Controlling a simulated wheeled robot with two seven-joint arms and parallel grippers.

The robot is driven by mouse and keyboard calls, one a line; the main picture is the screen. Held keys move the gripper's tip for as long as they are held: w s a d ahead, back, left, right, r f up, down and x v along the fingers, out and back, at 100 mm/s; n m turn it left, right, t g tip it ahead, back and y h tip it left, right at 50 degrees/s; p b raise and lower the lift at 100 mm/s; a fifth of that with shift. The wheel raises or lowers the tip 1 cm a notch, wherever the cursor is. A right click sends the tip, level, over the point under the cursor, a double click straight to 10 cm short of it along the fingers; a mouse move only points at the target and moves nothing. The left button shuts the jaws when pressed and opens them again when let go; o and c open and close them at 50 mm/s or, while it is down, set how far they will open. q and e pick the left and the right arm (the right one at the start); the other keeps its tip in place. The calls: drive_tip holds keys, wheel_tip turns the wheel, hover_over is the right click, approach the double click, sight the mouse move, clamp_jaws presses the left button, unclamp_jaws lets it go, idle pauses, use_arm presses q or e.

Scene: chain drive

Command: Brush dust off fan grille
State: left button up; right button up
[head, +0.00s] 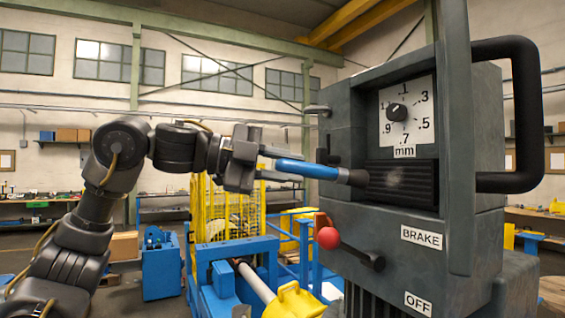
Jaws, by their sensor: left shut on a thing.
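My left gripper (268,163) is shut on a brush (308,169) with a blue handle. The brush points right, and its dark bristle end is at the left edge of the fan grille (422,184). I cannot tell whether the bristles touch the slats. The grille is a dark slatted panel in the front of a grey machine (345,130), below the mm dial. A pale dusty patch (396,177) shows on its slats, a little right of the bristles. My right gripper is not in view.
A large black handle (540,120) and a grey upright stand right of the grille. A red-knobbed brake lever (328,238) juts out below the brush. Blue and yellow equipment (235,250) stands behind and below my left arm. The air above the brush is clear.

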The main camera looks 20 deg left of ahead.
sight(324, 167)
use_arm(q)
drive_tip(key=shift+w+d, duration=1.2)
drive_tip(key=shift+w, duration=0.2)
drive_tip(key=shift+w+d, duration=0.45)
drive_tip(key=shift+w, duration=0.1)
drive_tip(key=shift+s+d+f, duration=0.1)
drive_tip(key=shift+s+d, duration=0.45)
drive_tip(key=shift+d, duration=0.05)
drive_tip(key=shift+s+d+b, duration=0.6)
drive_tip(key=shift+s+d, duration=0.2)
drive_tip(key=shift+d, duration=0.1)
drive_tip(key=shift+w, duration=0.1)
